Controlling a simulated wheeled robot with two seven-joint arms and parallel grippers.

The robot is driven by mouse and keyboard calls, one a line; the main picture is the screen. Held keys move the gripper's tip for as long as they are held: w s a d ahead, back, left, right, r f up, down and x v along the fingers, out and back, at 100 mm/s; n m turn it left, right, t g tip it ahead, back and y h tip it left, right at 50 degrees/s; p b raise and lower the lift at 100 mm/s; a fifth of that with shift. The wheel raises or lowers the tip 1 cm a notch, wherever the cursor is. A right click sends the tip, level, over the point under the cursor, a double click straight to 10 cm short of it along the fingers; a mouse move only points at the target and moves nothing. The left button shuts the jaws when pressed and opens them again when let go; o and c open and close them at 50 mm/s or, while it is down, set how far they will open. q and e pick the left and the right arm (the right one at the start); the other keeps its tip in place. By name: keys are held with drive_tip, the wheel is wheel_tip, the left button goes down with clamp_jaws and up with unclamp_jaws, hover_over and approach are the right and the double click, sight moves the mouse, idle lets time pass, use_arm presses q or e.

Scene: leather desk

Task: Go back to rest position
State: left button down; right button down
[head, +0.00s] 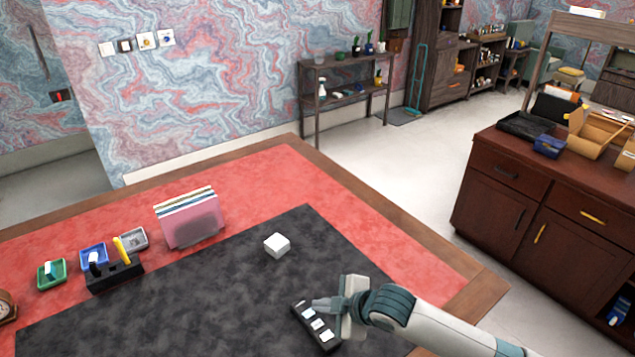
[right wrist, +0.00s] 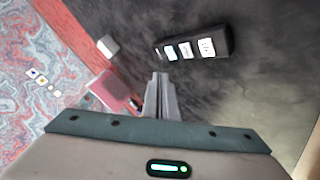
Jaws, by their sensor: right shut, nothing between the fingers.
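My right gripper (head: 326,304) comes in from the lower right in the head view. It is shut and empty, above the dark desk mat (head: 220,285). Its closed fingers (right wrist: 160,98) also show in the right wrist view. In the right wrist view the power strip (right wrist: 222,40) lies apart from the fingertips. My left gripper is not in view.
A white cube (head: 277,245) sits on the mat. A file holder (head: 190,220) stands on the red desk surface. Small trays (head: 93,257) and a black holder (head: 114,274) with a yellow item are at the left. A dark cabinet (head: 550,200) stands beyond the desk at right.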

drive_tip(key=shift+s, duration=0.1)
drive_tip(key=s+f+m, duration=0.2)
drive_tip(key=s+m, duration=0.3)
drive_tip(key=s, duration=0.4)
drive_tip(key=s+d+f+m+g+h, duration=0.1)
drive_tip(key=s+d+f+m+h, duration=0.15)
drive_tip(key=s+d+m, duration=0.65)
drive_tip(key=s+d+f+m+g+h, duration=0.2)
drive_tip(key=s+d+h, duration=0.2)
drive_tip(key=s+d, duration=0.9)
drive_tip(key=s+f+g+b, duration=0.1)
drive_tip(key=s+f+b, duration=0.1)
drive_tip(key=f, duration=1.5)
drive_tip(key=s+f+b, duration=0.1)
drive_tip(key=f+b, duration=0.1)
drive_tip(key=f, duration=1.5)
drive_tip(key=s+d+f+g+b, duration=0.1)
drive_tip(key=s+d+f+b, duration=0.1)
drive_tip(key=s+f, duration=1.5)
drive_tip(key=shift+s+d+f, duration=0.3)
drive_tip(key=shift+s+f, duration=0.05)
drive_tip(key=shift+f, duration=0.3)
